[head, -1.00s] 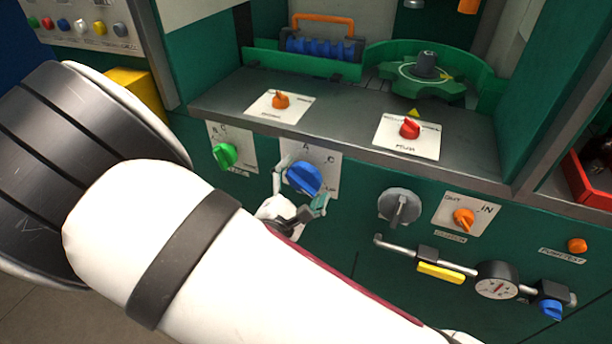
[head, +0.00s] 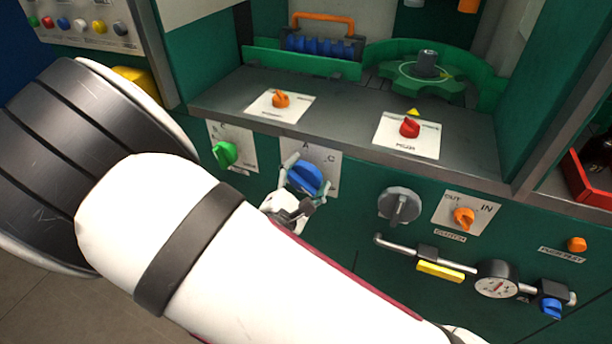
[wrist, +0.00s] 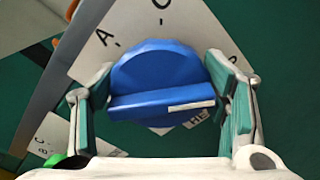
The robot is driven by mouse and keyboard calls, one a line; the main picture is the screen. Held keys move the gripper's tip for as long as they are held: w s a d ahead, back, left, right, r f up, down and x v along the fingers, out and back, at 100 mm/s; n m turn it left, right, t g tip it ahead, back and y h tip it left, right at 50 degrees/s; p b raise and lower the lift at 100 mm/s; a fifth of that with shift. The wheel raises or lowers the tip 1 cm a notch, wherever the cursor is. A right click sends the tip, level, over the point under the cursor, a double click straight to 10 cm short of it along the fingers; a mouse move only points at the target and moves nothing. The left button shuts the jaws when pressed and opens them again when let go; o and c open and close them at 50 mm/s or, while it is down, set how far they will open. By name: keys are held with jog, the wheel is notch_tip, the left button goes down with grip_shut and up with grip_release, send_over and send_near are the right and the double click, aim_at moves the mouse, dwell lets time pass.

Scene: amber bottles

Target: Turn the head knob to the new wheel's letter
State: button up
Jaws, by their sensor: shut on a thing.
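The blue knob (head: 305,178) sits on a white plate (head: 326,160) on the green front panel. In the wrist view the knob (wrist: 160,82) shows a raised bar with a white mark at its right end. Letters A and C are readable on the plate (wrist: 150,22); a lower label is mostly hidden. My gripper (head: 303,184) is shut on the blue knob, its two teal-padded fingers on opposite sides of it. They also show in the wrist view (wrist: 165,105). A green toothed wheel (head: 395,84) lies on the deck above; I cannot read a letter on it.
A green knob (head: 224,154) is close on the left, and a grey lever knob (head: 399,206) on the right. An orange knob (head: 464,218) has OUT and IN marks. The grey ledge (head: 345,130) juts out just above. A pipe with a gauge (head: 496,279) runs lower right.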

jog(key=n+p, duration=0.1)
jog(key=n, duration=0.2)
jog(key=shift+r, duration=0.15)
jog(key=n+p, duration=0.2)
jog(key=n, duration=0.2)
jog(key=shift+a+n, duration=0.1)
jog(key=shift+n, duration=0.2)
jog(key=n+p, duration=0.1)
jog(key=n, duration=0.3)
jog(key=shift+w+a, duration=0.1)
jog(key=shift+a, duration=0.05)
jog(key=shift+a+n+p, duration=0.1)
jog(key=shift+n+p, duration=0.35)
jog(key=shift+n, duration=1.35)
jog(key=o, duration=1.2)
